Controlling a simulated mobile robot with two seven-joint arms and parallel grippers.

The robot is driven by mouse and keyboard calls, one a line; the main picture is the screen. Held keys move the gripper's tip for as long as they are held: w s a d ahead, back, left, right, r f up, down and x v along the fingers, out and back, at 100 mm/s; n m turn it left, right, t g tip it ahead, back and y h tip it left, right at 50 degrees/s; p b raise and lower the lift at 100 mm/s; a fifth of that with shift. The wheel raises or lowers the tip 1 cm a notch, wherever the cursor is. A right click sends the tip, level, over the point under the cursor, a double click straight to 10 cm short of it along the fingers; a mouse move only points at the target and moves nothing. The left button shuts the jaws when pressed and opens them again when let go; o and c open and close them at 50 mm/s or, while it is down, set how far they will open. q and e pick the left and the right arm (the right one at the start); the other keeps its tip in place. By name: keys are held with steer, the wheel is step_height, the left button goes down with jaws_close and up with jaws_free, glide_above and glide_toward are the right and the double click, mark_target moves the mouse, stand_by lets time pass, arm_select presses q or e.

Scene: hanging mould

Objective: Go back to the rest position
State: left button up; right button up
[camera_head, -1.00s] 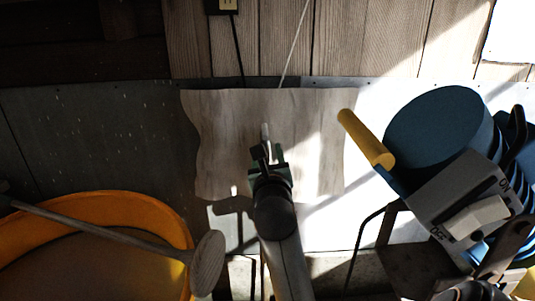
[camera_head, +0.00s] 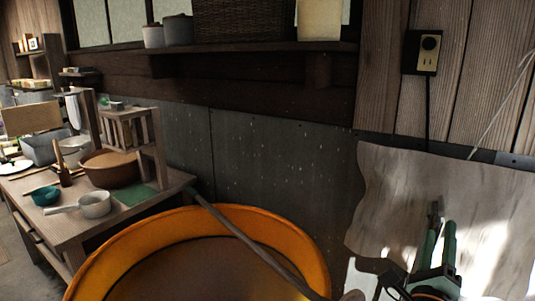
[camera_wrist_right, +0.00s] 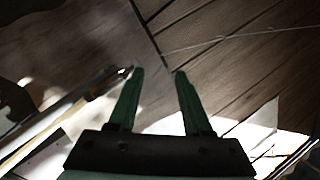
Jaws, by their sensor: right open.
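My right gripper (camera_head: 441,215) is at the lower right of the head view, in front of a pale, wavy-edged board (camera_head: 385,195). Its two green fingers stand apart, and nothing shows between them. In the right wrist view the open fingers (camera_wrist_right: 159,73) point towards wooden planks, with a clear gap between their tips. My left gripper is in neither view.
A large orange tub (camera_head: 318,250) with a long wooden handle (camera_head: 240,237) across it stands at the lower middle. A wooden table (camera_head: 180,182) with bowls and a saucepan (camera_head: 95,204) is at the left. A wall socket (camera_head: 422,52) hangs above the board.

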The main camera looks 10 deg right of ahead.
steer(key=s+a+f+n+t+y+p, duration=0.1)
steer(key=a+f+n+y+p, duration=0.1)
steer(key=a+f+n+y, duration=0.85)
steer(key=s+a+f+n+t+y+p, duration=0.15)
steer(key=a+f+n+y, duration=0.45)
steer(key=n, duration=0.8)
steer(key=s+a+f+n+g+p, duration=0.3)
steer(key=s+a+f+n+g, duration=0.2)
steer(key=s+f+n+g, duration=0.5)
steer(key=s+f, duration=0.6)
steer(key=f, duration=0.1)
steer(key=shift+a+f, duration=0.15)
steer(key=shift+f, duration=0.25)
